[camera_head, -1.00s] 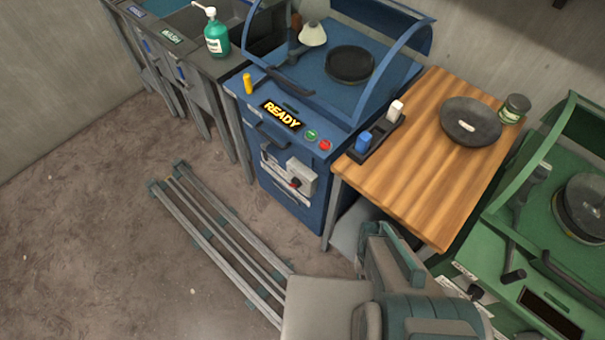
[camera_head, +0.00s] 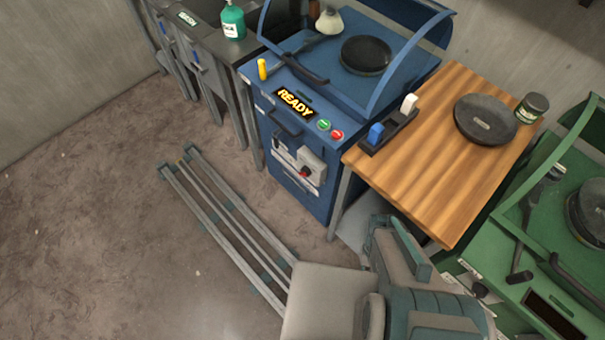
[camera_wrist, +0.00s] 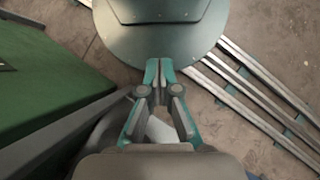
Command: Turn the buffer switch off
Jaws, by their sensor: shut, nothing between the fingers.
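A blue machine (camera_head: 262,93) with a lit READY display (camera_head: 296,102) stands at centre in the head view. A grey switch box (camera_head: 311,168) with a red knob (camera_head: 304,173) is on its front face; the knob's exact setting is too small to read. A green button (camera_head: 323,125) and a red button (camera_head: 337,134) sit beside the display. I cannot tell from a label which machine is the buffer. My gripper (camera_wrist: 159,68) is shut and empty in the wrist view, away from the switch box. It is not distinguishable in the head view.
A wooden table (camera_head: 425,165) holds a dark round dish, a jar and a holder with blue and white pieces. A green machine (camera_head: 490,240) stands at right, its panel also in the wrist view (camera_wrist: 45,75). Metal rails (camera_head: 225,225) cross the floor; floor at left is clear.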

